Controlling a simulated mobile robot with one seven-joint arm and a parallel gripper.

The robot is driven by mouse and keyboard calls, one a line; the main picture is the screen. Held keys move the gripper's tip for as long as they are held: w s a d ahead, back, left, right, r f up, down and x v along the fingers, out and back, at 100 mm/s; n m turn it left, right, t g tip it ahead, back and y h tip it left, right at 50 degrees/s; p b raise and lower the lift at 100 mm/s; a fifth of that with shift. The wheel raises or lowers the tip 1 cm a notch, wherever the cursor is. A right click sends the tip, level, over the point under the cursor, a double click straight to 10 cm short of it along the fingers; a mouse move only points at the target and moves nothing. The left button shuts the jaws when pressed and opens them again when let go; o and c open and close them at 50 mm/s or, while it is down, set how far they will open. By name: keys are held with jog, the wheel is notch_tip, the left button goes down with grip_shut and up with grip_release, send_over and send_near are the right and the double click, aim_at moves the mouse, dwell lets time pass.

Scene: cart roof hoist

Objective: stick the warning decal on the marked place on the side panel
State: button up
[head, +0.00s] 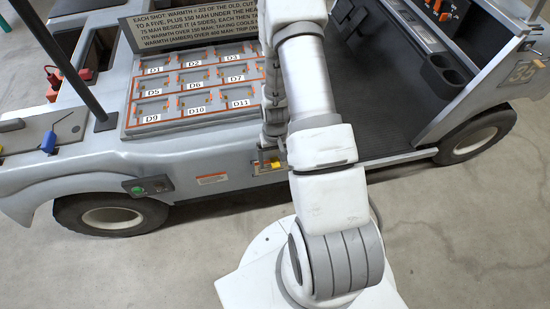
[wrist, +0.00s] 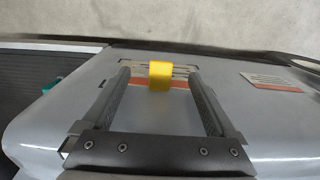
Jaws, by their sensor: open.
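The yellow warning decal (wrist: 160,76) shows between my open fingertips in the wrist view, over a pale, red-edged marking (wrist: 181,72) on the grey side panel (wrist: 232,108). I cannot tell whether the decal lies flat against the panel. My gripper (wrist: 159,73) is open, with one finger on each side of the decal and a gap to both. In the head view, a small patch of yellow (head: 275,164) shows low on the cart's side beside my arm, which hides most of that spot and my gripper.
A white label with a red stripe (wrist: 272,82) is on the panel beside the marking. In the head view, the cart has a tray of numbered compartments (head: 190,128), a green button box (head: 148,186) and a dark floor mat (head: 385,110). Open concrete floor (head: 450,230) lies in front.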

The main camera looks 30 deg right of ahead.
jog(key=shift+s, duration=0.1)
jog(key=s+a, duration=0.2)
jog(key=s, duration=0.4)
jog(key=shift+s, duration=0.25)
dwell(0.5)
notch_tip(320, 180, up, 17)
jog(key=p, duration=0.6)
jog(key=shift+r, duration=0.2)
jog(key=w+a+r+n+t, duration=0.1)
jog(key=a+r, duration=0.1)
jog(key=r, duration=0.7)
jog(key=w+a+r+n+t, duration=0.1)
jog(key=a+r+t, duration=0.1)
jog(key=r, duration=0.7)
jog(key=s+a+r+t, duration=0.1)
jog(key=s+a+r, duration=0.1)
jog(key=s+r, duration=0.15)
jog(key=s+a+r+n+t, duration=0.1)
jog(key=s+r, duration=0.1)
jog(key=r, duration=0.3)
jog(key=s+a+r+t, duration=0.1)
jog(key=s+a+r, duration=0.15)
jog(key=r, duration=0.25)
notch_tip(320, 180, up, 16)
jog(key=s+p, duration=0.1)
jog(key=p, duration=1.5)
jog(key=shift+d, duration=0.25)
